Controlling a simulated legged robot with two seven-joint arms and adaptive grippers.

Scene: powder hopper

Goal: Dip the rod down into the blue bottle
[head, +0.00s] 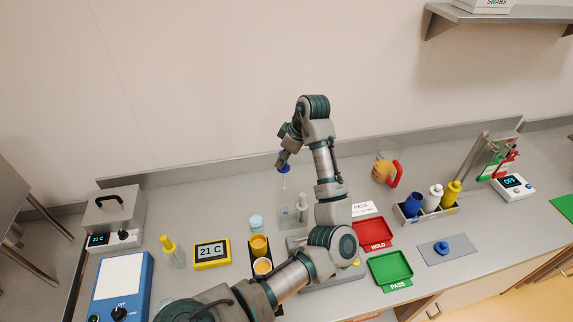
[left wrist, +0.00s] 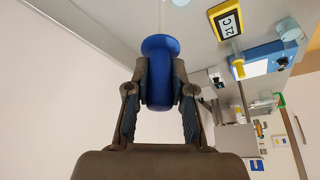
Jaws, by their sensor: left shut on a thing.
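My left gripper (head: 283,163) is shut on the blue rounded handle (head: 285,169) of the rod. The thin pale rod (head: 284,183) hangs below the handle, roughly upright, in the air over the back of the bench. In the left wrist view the blue handle (left wrist: 160,62) sits between both fingers, and the rod (left wrist: 162,14) runs away from it. The blue bottle (head: 413,204) stands upright at the left end of a rack, well to the right of my left gripper. My right gripper is not in view.
The rack (head: 428,217) also holds a white bottle (head: 434,195) and a yellow bottle (head: 452,190). A clear container (head: 287,217) is near the rod. Red (head: 373,234) and green (head: 391,268) trays lie in front.

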